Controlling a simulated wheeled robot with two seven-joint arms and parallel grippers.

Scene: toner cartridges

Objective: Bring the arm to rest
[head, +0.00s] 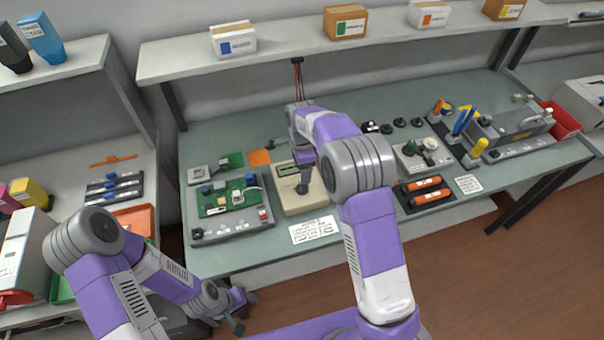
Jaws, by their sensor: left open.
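My left arm (165,275) comes in from the left, purple and white with a grey elbow. My left gripper (243,311) is low in the head view, in front of the table's near edge. Its fingers are apart, with nothing seen between them. My right arm (372,235) rises from the bottom and reaches over the table. Its wrist (300,115) is near the beige device with a small display (312,196).
The green-topped table (260,255) holds a circuit board fixture (230,205), orange cylinders (425,190) and a tool rack (515,135). A shelf with boxes (290,50) runs above. A side shelf with toner cartridges (40,38) stands left. The floor (510,270) at front right is clear.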

